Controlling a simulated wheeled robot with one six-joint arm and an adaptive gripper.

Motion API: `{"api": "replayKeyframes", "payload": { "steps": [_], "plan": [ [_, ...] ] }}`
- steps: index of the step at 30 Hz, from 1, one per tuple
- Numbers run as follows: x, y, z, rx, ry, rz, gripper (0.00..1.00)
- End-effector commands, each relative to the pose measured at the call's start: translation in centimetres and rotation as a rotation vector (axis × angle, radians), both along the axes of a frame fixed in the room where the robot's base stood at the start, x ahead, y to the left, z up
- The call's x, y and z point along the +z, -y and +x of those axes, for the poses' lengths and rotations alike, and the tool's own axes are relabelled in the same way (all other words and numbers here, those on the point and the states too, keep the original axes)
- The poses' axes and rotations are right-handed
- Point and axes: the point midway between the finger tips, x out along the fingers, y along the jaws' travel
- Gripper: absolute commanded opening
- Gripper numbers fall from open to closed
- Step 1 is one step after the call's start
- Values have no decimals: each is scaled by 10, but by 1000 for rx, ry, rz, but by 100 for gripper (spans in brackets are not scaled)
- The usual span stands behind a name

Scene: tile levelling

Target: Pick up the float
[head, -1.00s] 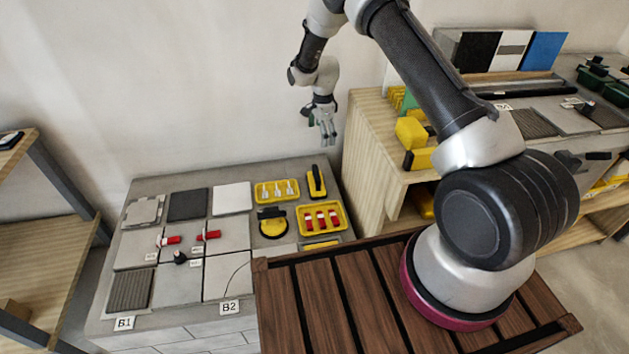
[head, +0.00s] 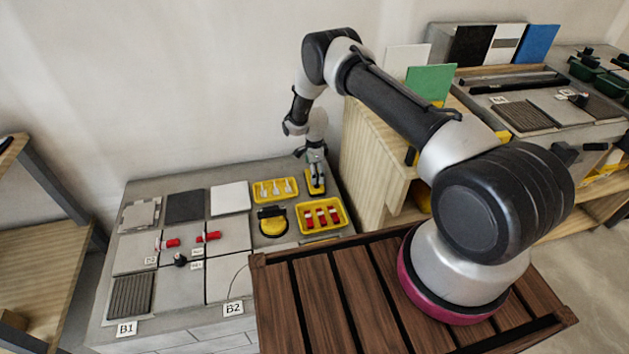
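The float, a yellow rectangular plate with a dark handle (head: 316,188), lies at the far right of the grey work surface (head: 150,186). My gripper (head: 315,174) points down right over it in the head view and hides most of it, including the handle. The fingers look to be at the handle, but I cannot tell whether they touch it or are closed.
A yellow tray with white pieces (head: 275,190) lies just left of the float. A wooden shelf unit (head: 368,150) stands close on the right.

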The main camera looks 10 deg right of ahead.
Motion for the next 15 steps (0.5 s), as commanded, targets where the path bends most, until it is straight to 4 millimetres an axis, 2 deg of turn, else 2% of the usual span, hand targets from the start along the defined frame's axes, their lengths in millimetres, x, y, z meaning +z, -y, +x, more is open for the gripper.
{"api": "replayKeyframes", "payload": {
  "steps": [4,11,15],
  "plan": [
    [0,0,0,0,0,0,100],
    [0,0,0,0,0,0,58],
    [1,0,0,0,1,0,58]
  ]
}}
